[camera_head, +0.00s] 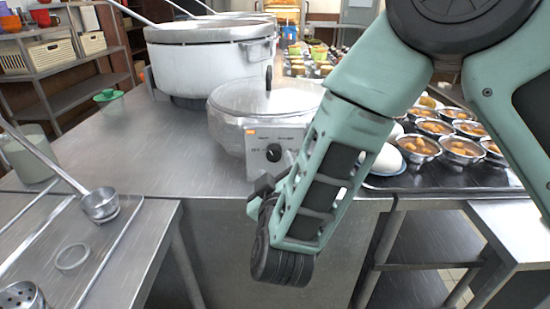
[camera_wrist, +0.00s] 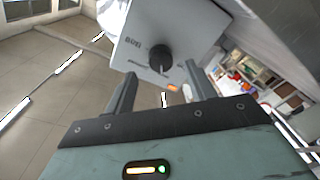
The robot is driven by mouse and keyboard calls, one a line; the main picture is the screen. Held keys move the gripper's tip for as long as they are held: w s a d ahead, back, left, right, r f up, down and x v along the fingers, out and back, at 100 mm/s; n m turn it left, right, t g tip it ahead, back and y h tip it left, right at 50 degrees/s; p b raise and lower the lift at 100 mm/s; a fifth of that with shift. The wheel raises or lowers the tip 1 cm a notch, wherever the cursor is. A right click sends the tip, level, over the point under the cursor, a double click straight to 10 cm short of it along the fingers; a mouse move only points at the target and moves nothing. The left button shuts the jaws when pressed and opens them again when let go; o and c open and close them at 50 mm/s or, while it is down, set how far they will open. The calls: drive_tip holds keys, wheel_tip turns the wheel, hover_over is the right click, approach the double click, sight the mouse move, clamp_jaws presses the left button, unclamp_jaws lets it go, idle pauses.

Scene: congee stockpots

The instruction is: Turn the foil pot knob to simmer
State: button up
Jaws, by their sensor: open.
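The foil pot (camera_head: 265,110) is a lidded pot wrapped in silvery foil, near the front edge of the steel counter. Its grey control panel (camera_head: 275,150) faces the front and carries a round black knob (camera_head: 273,152). In the wrist view the knob (camera_wrist: 159,58) sits on the panel (camera_wrist: 180,30), just beyond and between my two fingers. My gripper (camera_wrist: 160,88) is open and empty, with its fingers apart and short of the knob. In the head view my gripper (camera_head: 262,187) is beside and below the panel, partly hidden by my arm.
A larger white stockpot (camera_head: 205,60) stands behind the foil pot. A dark tray (camera_head: 450,180) of small filled metal bowls (camera_head: 462,150) lies to the right. A ladle (camera_head: 100,204) lies on the left counter.

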sight(275, 157)
drive_tip(key=shift+w, duration=2.15)
drive_tip(key=c, duration=1)
